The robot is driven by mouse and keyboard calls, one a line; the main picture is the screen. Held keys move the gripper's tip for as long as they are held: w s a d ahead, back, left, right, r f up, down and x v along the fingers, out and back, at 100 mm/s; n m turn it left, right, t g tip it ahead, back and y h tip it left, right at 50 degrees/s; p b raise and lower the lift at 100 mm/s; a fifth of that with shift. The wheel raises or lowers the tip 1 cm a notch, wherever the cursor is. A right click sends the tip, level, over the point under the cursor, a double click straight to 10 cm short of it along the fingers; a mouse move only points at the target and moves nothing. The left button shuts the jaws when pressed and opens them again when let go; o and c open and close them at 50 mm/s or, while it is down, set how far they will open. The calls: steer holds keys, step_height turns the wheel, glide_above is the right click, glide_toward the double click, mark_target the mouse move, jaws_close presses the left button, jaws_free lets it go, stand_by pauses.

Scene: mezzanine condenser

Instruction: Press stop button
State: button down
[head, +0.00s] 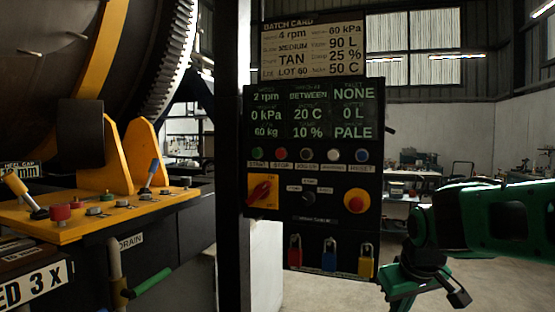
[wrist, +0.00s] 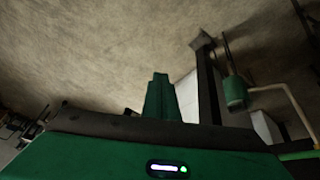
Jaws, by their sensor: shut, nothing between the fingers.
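The red stop button (head: 281,154) is second from the left in a row of buttons on the dark control panel (head: 312,225). A green start button (head: 257,153) is to its left and a black button (head: 306,155) to its right. My gripper (head: 428,287) hangs low at the right of the head view, right of and below the panel, apart from it. It is shut and empty. The wrist view shows no panel or buttons; it faces a mottled, pale surface.
Below the button row are a red rotary switch (head: 260,190) on yellow, a red mushroom knob (head: 356,202) and several padlocks (head: 329,255). A dark post (head: 233,150) stands left of the panel. A yellow control bench (head: 100,222) with levers is further left. Open floor lies at the lower right.

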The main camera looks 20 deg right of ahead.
mark_target(280, 154)
steer(key=w+a+r+n+t+y, duration=0.1)
steer(key=w+a+r+n+t, duration=0.25)
steer(key=w+r, duration=0.55)
steer(key=w+a+r+n+t, duration=0.35)
steer(key=w+a+r, duration=0.2)
steer(key=w, duration=0.45)
steer(key=w+a+r+n+t+y, duration=0.2)
steer(key=w+a+r+n, duration=0.1)
steer(key=a+r, duration=0.3)
steer(key=w+a+r+n+t+y, duration=0.1)
steer(key=w+a+r+n+t, duration=0.2)
steer(key=w+a+r, duration=0.3)
step_height(280, 154, up, 5)
steer(key=shift+r+y, duration=0.15)
steer(key=shift+y, duration=0.25)
steer(key=w+d, duration=0.1)
steer(key=w, duration=0.1)
steer(key=w+d, duration=0.4)
steer(key=shift+w, duration=0.35)
steer(key=shift+w+d, duration=0.1)
steer(key=shift+w, duration=0.05)
steer(key=shift+w+d, duration=0.1)
steer(key=shift+w, duration=0.05)
steer(key=shift+w+d, duration=0.15)
